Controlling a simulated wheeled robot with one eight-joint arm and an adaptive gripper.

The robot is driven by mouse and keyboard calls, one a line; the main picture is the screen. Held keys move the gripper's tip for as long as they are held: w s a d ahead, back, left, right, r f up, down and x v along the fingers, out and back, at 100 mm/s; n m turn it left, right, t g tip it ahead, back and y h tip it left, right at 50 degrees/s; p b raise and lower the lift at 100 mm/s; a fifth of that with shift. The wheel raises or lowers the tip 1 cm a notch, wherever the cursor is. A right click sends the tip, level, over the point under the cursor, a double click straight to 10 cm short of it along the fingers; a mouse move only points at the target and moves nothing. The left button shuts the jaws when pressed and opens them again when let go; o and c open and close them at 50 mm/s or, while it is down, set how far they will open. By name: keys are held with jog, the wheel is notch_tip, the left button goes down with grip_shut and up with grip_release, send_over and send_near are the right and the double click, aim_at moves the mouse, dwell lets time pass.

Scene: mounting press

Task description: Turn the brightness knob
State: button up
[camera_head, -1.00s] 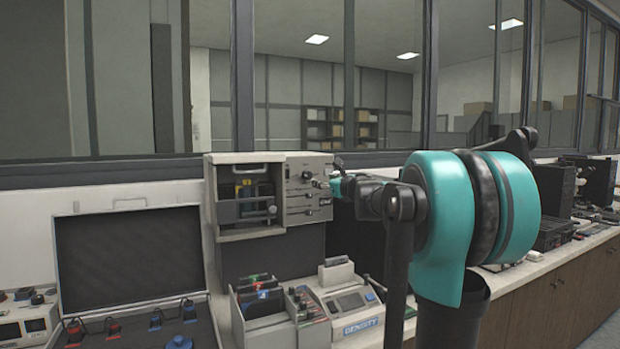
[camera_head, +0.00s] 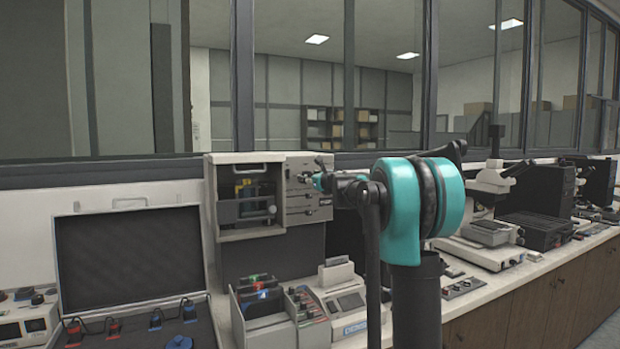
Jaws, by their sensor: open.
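The mounting press (camera_head: 226,234) is a pale box on the counter with an open bay at its left. Its grey control panel (camera_head: 306,217) is on the right and carries knobs and small slide controls. A dark knob (camera_head: 305,177) shows on the panel's upper part; I cannot read its label, so I cannot tell if it is the brightness knob. My gripper (camera_head: 311,178) is open, right at the panel beside this knob. It is small and partly merges with the panel, so contact cannot be told. My arm comes in from the right.
An open case (camera_head: 130,258) with a dark lid stands at the left. Below the press are a holder of slides (camera_head: 262,304) and a small white device (camera_head: 345,300). Microscopes (camera_head: 488,205) and a dark block stand at the right. Windows line the back wall.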

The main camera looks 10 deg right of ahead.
jog(key=c, duration=1.2)
jog(key=shift+o, duration=0.2)
jog(key=m, duration=0.3)
jog(key=shift+m, duration=0.4)
jog(key=m, duration=0.4)
jog(key=shift+d+m, duration=0.1)
jog(key=shift+m, duration=0.2)
jog(key=m, duration=0.3)
jog(key=shift+m, duration=2.1)
